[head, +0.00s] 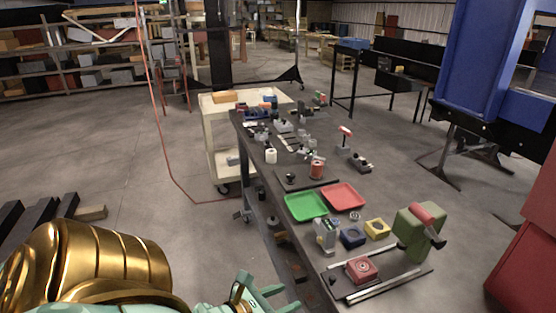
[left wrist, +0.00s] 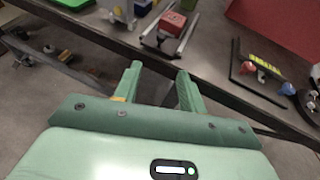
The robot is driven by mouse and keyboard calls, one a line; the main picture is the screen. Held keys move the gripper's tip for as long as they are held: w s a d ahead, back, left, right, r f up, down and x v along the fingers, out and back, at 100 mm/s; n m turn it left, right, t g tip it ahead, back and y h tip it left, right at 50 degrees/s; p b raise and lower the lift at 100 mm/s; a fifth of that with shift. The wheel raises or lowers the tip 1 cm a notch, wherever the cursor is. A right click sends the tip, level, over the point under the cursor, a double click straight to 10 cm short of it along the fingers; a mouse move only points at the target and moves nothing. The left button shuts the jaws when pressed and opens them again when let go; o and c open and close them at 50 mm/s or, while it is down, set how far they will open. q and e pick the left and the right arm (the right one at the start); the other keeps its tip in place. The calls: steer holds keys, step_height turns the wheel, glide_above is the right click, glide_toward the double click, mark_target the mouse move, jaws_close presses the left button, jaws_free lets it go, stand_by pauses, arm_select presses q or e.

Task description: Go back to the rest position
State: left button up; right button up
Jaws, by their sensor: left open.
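My left gripper (head: 268,290) is at the bottom of the head view, beside the near left edge of the dark workbench (head: 305,262). Its two green fingers point toward the bench. In the left wrist view the left gripper (left wrist: 157,85) is open, with nothing between its fingers; floor and the bench edge show beyond them. My gold and green left arm fills the lower left of the head view. My right gripper is not in either view.
On the bench are a green tray (head: 306,206), a red tray (head: 343,196), a blue block (head: 352,237), a yellow block (head: 377,228), a red block (head: 361,269) by metal rails and a green machine (head: 413,232). A cream cart (head: 215,140) stands behind. Floor at left is mostly clear.

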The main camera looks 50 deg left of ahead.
arm_select(q)
steer(key=shift+s+r, duration=0.25)
steer(key=shift+s, duration=0.3)
